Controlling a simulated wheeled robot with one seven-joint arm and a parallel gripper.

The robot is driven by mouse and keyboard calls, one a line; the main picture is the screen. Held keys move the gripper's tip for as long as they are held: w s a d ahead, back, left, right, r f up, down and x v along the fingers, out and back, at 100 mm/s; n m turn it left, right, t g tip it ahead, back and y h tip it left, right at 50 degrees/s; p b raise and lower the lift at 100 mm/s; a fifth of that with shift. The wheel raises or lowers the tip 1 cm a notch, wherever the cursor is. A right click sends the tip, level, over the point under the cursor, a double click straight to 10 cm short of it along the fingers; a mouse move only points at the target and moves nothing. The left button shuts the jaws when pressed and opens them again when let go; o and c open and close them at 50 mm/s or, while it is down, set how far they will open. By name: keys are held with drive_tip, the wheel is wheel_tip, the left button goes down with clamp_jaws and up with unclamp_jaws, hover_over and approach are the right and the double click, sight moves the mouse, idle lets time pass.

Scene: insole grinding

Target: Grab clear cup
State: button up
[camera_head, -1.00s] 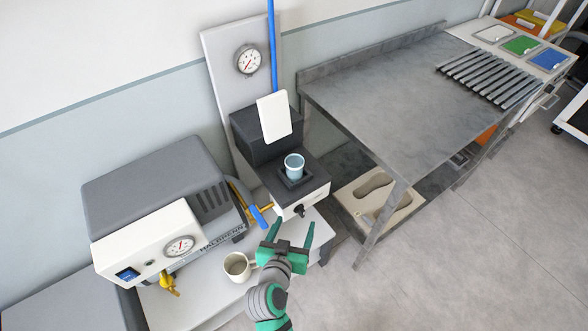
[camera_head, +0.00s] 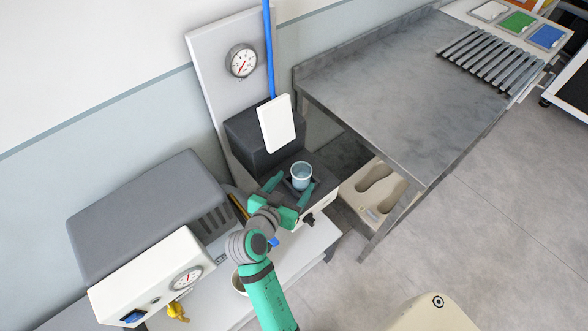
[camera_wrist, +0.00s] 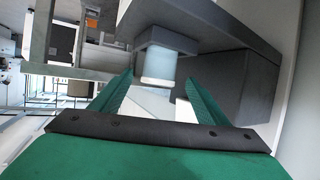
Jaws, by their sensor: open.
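The clear cup (camera_head: 301,175) is a small light-blue, see-through cup. It stands upright on the dark platform of the machine with the white front. In the wrist view the cup (camera_wrist: 157,68) shows ahead, in the gap beyond the fingertips. My gripper (camera_head: 293,184) is open and empty, with one green finger at each side of the cup's near side. In the wrist view my gripper (camera_wrist: 157,84) has its fingers spread, with the cup centred between their tips. I cannot tell whether either finger touches the cup.
A white panel (camera_head: 277,123) hangs just behind the cup, in front of a dark block (camera_head: 246,137). A grey and white machine (camera_head: 150,235) with a gauge stands left. A metal table (camera_head: 385,85) stands right. A beige insole block (camera_head: 375,190) lies below it. My arm mostly hides a mug.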

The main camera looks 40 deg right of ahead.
sight(304, 169)
drive_tip(key=x, duration=0.4)
drive_tip(key=shift+w+d, duration=0.2)
drive_tip(key=shift+w, duration=0.05)
drive_tip(key=shift+s+f+x, duration=0.1)
drive_tip(key=shift+x, duration=1.5)
drive_tip(key=shift+s+f+x, duration=0.1)
drive_tip(key=shift+x, duration=1.5)
drive_tip(key=shift+c, duration=0.6)
drive_tip(key=c, duration=1.1)
drive_tip(key=shift+o, duration=0.2)
drive_tip(key=shift+r, duration=0.2)
